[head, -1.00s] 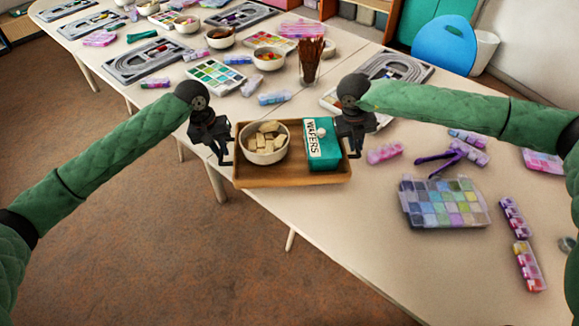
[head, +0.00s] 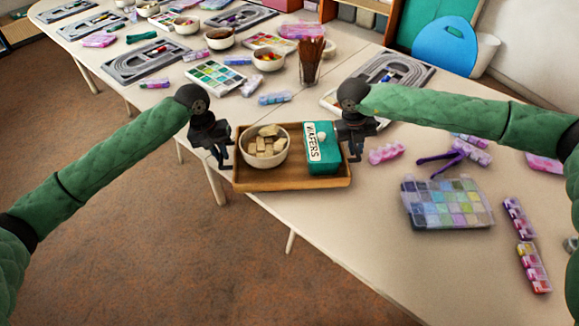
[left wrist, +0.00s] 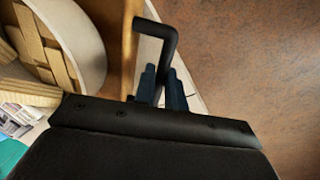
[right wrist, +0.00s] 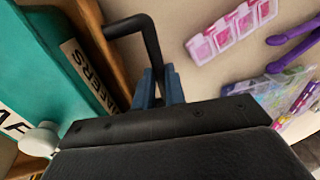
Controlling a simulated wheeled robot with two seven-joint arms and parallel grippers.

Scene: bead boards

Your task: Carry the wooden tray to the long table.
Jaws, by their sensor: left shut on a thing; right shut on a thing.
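The wooden tray (head: 290,186) is at the near edge of the long table (head: 330,228), part of it out past the edge; I cannot tell whether it touches the top. It carries a white bowl (head: 245,150) of wafers and a teal box (head: 325,166) labelled WAFERS. My left gripper (head: 222,160) is shut on the tray's left black handle (left wrist: 170,45). My right gripper (head: 357,153) is shut on the right black handle (right wrist: 150,40). The fingers show around both handles in the wrist views.
A clear bead case (head: 445,228), a pink bead strip (head: 386,153) and purple pliers (head: 440,160) lie right of the tray. A glass of brown sticks (head: 310,72) and a grey bead board (head: 395,72) stand behind it. Open floor (head: 150,240) lies at the front left.

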